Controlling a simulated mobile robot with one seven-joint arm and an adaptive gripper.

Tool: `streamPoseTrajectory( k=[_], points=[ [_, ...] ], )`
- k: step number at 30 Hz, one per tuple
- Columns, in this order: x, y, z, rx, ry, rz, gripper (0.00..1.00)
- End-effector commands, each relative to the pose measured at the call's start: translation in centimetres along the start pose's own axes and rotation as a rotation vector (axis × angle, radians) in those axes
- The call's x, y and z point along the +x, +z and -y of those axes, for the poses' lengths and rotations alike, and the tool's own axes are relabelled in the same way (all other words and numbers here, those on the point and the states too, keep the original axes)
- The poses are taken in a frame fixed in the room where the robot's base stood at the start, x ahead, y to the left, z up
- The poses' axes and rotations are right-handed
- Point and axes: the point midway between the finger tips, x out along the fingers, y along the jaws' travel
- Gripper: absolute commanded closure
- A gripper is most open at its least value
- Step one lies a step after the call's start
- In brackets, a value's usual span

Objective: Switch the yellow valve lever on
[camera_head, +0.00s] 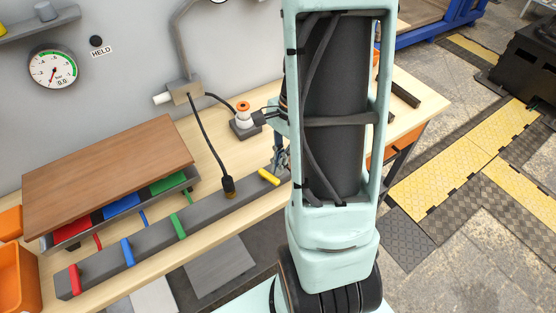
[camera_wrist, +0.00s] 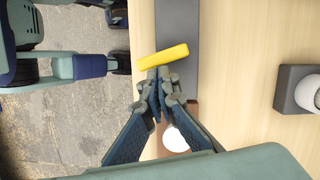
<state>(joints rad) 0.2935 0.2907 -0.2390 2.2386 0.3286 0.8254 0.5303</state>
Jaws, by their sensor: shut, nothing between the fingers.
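The yellow valve lever (camera_head: 269,177) sits near the right end of the long grey bar (camera_head: 205,212). It lies slantwise across the bar, at a different angle from the red, blue and green levers. In the wrist view the yellow lever (camera_wrist: 163,57) lies almost straight across the bar, with its left end past the bar's edge. My gripper (camera_wrist: 160,76) is shut and empty, its fingertips right beside the lever. I cannot tell whether they touch it. In the head view my gripper (camera_head: 279,160) is partly hidden behind my arm.
Red (camera_head: 75,280), blue (camera_head: 127,252) and green (camera_head: 178,226) levers and a black cable plug (camera_head: 228,186) are on the bar. A brown board (camera_head: 110,165) lies over coloured bins. A white-and-orange device (camera_head: 243,119) stands behind the bar. A gauge (camera_head: 53,68) hangs on the wall.

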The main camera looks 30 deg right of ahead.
Motion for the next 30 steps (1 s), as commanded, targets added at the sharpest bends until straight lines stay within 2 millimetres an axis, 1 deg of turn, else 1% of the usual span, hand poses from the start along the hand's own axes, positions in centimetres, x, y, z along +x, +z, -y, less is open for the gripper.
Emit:
streamPoseTrajectory(
  k=[1,10,21,30],
  points=[
    [0.0,0.1,-0.1,0.035,-0.008,0.000,1.00],
    [0.0,0.1,0.0,0.029,-0.007,0.000,1.00],
    [0.2,0.9,1.3,0.026,-0.007,0.000,1.00],
    [0.3,1.1,1.4,0.025,-0.007,0.004,1.00]
  ],
)
